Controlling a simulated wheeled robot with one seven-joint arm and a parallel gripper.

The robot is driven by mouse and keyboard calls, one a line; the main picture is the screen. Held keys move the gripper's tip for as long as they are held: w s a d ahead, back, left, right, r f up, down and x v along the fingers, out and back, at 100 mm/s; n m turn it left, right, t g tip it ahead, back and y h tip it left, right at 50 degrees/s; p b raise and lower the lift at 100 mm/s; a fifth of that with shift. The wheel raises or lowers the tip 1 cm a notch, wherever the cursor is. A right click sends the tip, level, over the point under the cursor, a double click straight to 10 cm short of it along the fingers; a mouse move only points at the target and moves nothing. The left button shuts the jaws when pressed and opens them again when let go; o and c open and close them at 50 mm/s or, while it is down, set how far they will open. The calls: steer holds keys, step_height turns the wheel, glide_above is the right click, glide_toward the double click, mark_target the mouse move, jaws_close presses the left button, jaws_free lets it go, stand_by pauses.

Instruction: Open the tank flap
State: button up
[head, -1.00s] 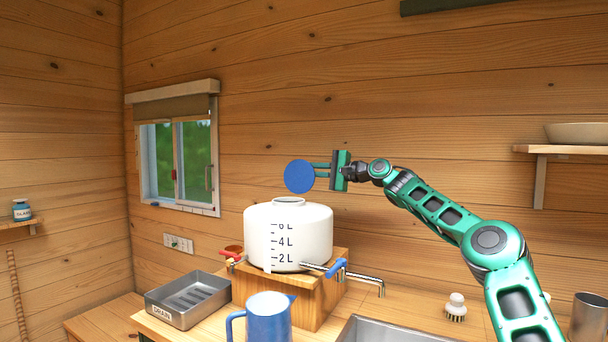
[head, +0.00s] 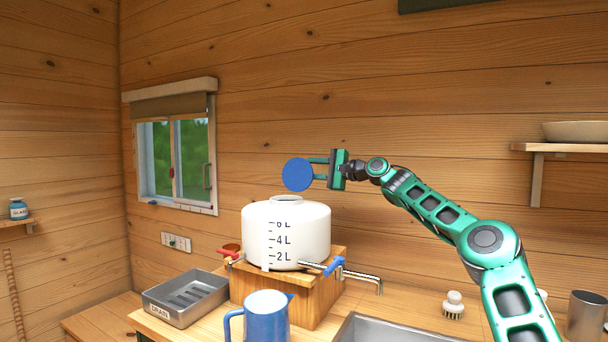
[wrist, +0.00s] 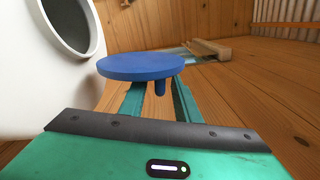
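The white tank (head: 287,250) with litre marks stands on a wooden block. Its round top opening (head: 286,198) is uncovered, and its dark mouth shows at the left of the wrist view (wrist: 68,22). The blue round flap (head: 297,174) is in the air above the opening, apart from it, its face turned to the head camera. In the wrist view the flap (wrist: 140,66) lies across my fingertips with a small knob between the fingers. My gripper (head: 317,170) holds the flap from the right; the exact finger contact is hidden behind the disc.
A red-handled tap (head: 229,253) and a blue-handled tap (head: 334,266) flank the tank. A blue jug (head: 266,316) stands in front, a grey drain tray (head: 186,297) at left, a sink (head: 390,329) at right. The air around the flap is free.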

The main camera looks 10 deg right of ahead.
steer(key=shift+d, duration=0.1)
steer(key=v, duration=1)
steer(key=shift+s+d, duration=0.15)
steer(key=shift+s, duration=0.05)
